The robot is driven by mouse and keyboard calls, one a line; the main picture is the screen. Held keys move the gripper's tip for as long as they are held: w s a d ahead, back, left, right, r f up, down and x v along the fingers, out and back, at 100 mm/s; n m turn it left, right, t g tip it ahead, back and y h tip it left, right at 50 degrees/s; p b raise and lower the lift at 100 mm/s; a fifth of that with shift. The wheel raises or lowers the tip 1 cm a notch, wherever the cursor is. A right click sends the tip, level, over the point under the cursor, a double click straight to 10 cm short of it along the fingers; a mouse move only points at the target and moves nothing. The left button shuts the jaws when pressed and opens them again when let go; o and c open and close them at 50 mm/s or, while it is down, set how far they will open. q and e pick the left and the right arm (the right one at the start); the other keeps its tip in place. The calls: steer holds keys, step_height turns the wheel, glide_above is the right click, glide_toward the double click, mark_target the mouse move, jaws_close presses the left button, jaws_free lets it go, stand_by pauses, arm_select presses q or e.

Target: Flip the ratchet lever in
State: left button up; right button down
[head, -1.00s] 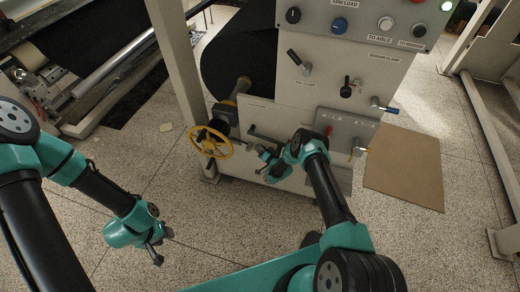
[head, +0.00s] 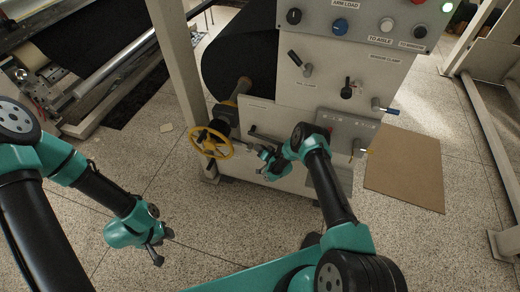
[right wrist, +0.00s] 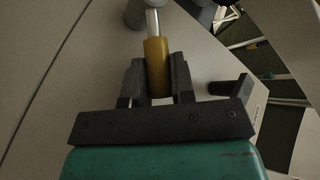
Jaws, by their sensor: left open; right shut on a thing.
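The ratchet lever, a metal rod with a yellow-brown grip (right wrist: 155,55), stands between the two dark fingers of my right gripper (right wrist: 158,80) in the right wrist view. The fingers are shut on the grip; the rod's far end meets a grey round part at the top. In the head view my right gripper (head: 267,158) is at the lower front of the grey machine cabinet (head: 345,95), and the lever there is hidden or too small to make out. My left gripper (head: 160,248) is open and empty over the floor, away from the machine.
A yellow handwheel (head: 211,143) is left of my right gripper. A dark roll (head: 235,60) sits behind it. Labelled clamp handles and buttons are on the cabinet front. A brown mat (head: 405,170) lies on the floor at right. The floor between my arms is clear.

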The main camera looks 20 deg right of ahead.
steer(key=c, duration=1)
jaws_free()
steer(key=shift+o, duration=0.2)
steer(key=shift+f, duration=0.1)
steer(key=shift+s+d+f+m+t, duration=0.2)
steer(key=shift+f+m+t, duration=0.2)
steer(key=shift+t, duration=0.2)
steer(key=d+v, duration=0.1)
steer(key=v, duration=1.6)
steer(key=s+a+r+n+g+h, duration=0.1)
steer(key=s+a+r+n+g, duration=0.2)
steer(key=s+a+r+g, duration=0.5)
steer(key=shift+s+r+g+h, duration=0.4)
steer(key=shift+s+r+g, duration=1.4)
steer(key=shift+s+r, duration=0.15)
